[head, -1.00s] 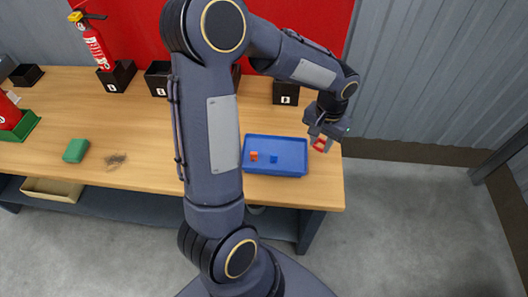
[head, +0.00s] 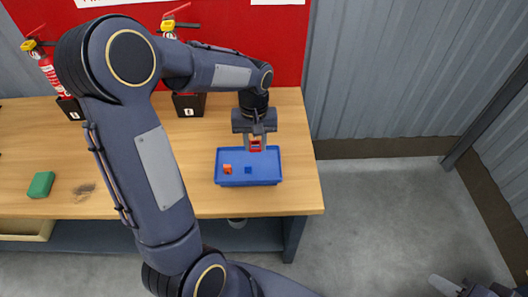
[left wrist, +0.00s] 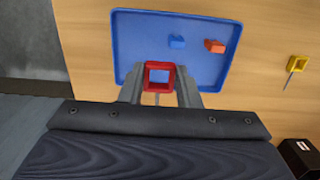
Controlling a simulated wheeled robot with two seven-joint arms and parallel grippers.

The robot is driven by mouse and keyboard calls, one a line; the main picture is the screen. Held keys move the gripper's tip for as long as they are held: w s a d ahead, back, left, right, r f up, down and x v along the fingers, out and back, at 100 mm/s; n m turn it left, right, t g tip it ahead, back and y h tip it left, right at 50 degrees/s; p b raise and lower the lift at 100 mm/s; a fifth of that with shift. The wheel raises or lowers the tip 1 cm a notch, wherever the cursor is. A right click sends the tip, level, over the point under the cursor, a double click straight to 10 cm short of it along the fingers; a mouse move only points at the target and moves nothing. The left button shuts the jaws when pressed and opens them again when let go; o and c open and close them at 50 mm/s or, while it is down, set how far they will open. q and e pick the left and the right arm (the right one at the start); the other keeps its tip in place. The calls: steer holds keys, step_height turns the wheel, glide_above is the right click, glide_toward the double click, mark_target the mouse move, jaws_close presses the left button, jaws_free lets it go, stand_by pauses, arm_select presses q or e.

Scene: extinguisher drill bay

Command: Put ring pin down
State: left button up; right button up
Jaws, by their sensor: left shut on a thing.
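My left gripper (head: 255,143) points down with its fingers shut on a red ring pin (left wrist: 160,75). The ring is a square red loop between the fingertips, with a thin grey pin below it in the left wrist view. In the head view the ring pin (head: 255,148) is at the back edge of the blue tray (head: 251,184), right of its middle. I cannot tell its height over the tray. The tray (left wrist: 135,45) holds a blue block (head: 248,170) and an orange block (head: 227,169). My right gripper (head: 443,285) shows only partly at the bottom right.
A yellow ring with a pin (left wrist: 297,63) lies on the wooden table (head: 110,165) beside the tray. A black holder (left wrist: 300,155) stands near the gripper. Floor is free right of the table.

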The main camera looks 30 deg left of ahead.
arm_select(q)
steer(key=f, duration=0.1)
steer(key=w+d+f, duration=0.1)
steer(key=w+f, duration=0.1)
steer(key=shift+d, duration=0.3)
step_height(320, 180, down, 3)
steer(key=shift+w+f, duration=0.1)
steer(key=shift+f, duration=0.1)
steer(key=shift+f+b, duration=0.45)
steer(key=shift+f, duration=0.05)
steer(key=shift+f, duration=0.1)
steer(key=o, duration=1.1)
